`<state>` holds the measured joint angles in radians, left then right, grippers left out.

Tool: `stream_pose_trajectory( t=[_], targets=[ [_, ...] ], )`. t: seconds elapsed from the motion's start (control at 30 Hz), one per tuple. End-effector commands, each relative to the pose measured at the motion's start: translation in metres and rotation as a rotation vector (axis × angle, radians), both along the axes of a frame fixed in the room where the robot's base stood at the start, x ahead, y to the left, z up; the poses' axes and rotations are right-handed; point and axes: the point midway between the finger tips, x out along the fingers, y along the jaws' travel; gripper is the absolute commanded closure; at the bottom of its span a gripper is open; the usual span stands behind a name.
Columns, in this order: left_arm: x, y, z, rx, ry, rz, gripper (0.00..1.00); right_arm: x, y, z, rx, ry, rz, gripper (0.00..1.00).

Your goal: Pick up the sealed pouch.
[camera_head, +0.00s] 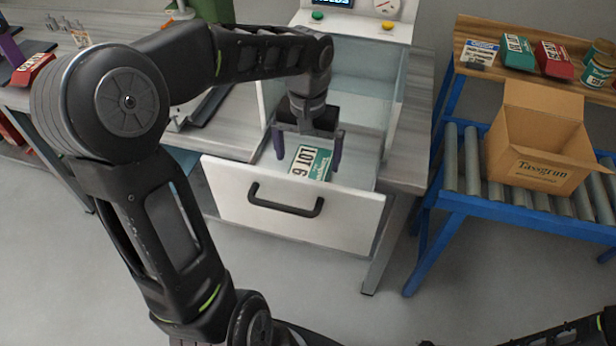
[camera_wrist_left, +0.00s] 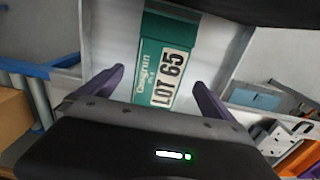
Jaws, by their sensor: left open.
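The sealed pouch (camera_head: 312,163) is teal with a white label reading LOT 6 in the head view. It lies in the open white drawer (camera_head: 340,214). The pouch also shows in the left wrist view (camera_wrist_left: 165,72), where the label reads LOT 65. My left gripper (camera_head: 308,153) is open above the pouch, one purple finger to each side of it. In the left wrist view the pouch shows between the open fingers of my left gripper (camera_wrist_left: 158,78). Whether the fingers reach down to the pouch's level I cannot tell. My right gripper is out of view.
A cardboard box (camera_head: 545,150) stands on a blue roller conveyor (camera_head: 455,190) at the right. A wooden shelf behind it holds a teal pouch (camera_head: 518,52), a red pouch (camera_head: 553,60) and tins (camera_head: 600,70). The drawer's black handle (camera_head: 286,205) juts forward.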

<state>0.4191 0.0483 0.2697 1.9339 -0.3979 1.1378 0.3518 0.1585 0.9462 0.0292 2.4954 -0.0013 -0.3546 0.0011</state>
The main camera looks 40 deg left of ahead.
Motion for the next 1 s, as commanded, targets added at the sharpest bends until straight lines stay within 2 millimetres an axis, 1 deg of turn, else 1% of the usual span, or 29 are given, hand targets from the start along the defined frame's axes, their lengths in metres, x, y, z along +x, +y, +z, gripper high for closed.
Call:
stream_pose_trajectory(
  t=[0.1,0.2,0.33,0.93,1.0],
  targets=[
    [-0.001,-0.001,-0.016,-0.002,0.005,-0.001,0.00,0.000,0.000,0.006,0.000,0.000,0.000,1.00],
    [-0.001,-0.001,-0.032,-0.002,0.005,-0.002,0.00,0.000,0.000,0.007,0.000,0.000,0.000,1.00],
    [-0.001,-0.001,-0.043,-0.002,0.002,0.000,0.00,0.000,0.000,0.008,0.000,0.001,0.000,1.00],
    [0.000,-0.001,-0.044,0.000,0.000,-0.001,0.00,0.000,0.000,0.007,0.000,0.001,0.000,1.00],
    [-0.001,-0.001,-0.044,0.000,0.000,-0.001,0.05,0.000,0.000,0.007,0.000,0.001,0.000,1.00]
  ],
)
